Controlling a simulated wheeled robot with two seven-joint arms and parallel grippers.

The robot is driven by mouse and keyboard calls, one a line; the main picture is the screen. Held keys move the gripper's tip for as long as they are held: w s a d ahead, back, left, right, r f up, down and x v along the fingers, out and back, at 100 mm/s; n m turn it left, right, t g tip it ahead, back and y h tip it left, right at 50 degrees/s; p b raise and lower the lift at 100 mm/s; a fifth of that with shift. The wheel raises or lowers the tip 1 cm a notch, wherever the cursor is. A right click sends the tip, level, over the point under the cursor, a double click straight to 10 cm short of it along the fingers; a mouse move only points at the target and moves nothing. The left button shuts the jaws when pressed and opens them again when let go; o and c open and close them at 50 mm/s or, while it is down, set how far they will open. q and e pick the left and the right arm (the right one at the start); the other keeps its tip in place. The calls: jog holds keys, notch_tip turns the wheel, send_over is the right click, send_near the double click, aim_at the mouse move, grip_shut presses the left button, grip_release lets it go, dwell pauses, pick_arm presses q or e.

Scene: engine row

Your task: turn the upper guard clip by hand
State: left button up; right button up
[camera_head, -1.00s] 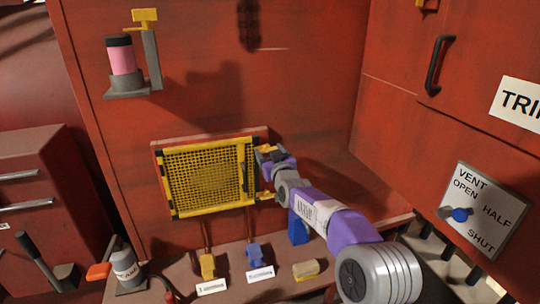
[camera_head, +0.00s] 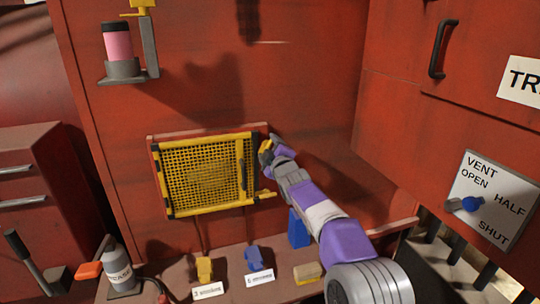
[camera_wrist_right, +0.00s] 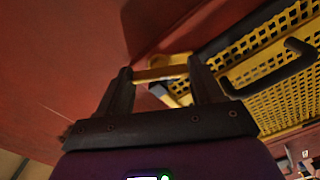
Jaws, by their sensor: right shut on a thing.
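The yellow mesh guard (camera_head: 205,178) is on the red wall, with a dark handle (camera_head: 243,168) on its right side. The upper guard clip (camera_head: 264,152) is at the guard's upper right corner and looks tilted steeply. The lower clip (camera_head: 266,194) lies nearly level at the lower right. My right gripper (camera_head: 268,149) is at the upper clip. In the right wrist view its two dark fingers (camera_wrist_right: 160,78) are shut on the yellow clip (camera_wrist_right: 160,73); the guard mesh (camera_wrist_right: 280,95) is to the right. My left gripper is not in view.
Below the guard, a shelf holds a yellow part (camera_head: 204,269), a blue part (camera_head: 254,258), a yellow block (camera_head: 308,272) and a grey can (camera_head: 119,270). A vent panel (camera_head: 487,200) is at right. A pink jar (camera_head: 117,42) stands on an upper left bracket.

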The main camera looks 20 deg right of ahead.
jog(key=n+b, duration=0.1)
jog(key=n, duration=0.2)
jog(key=shift+r, duration=0.2)
jog(key=shift+r+n+b, duration=0.1)
jog(key=shift+n+b, duration=0.45)
jog(key=shift+n, duration=0.85)
jog(key=o, duration=1)
jog(key=shift+o, duration=0.2)
jog(key=shift+w+f, duration=0.15)
jog(key=shift+f, duration=0.05)
jog(key=shift+f, duration=0.1)
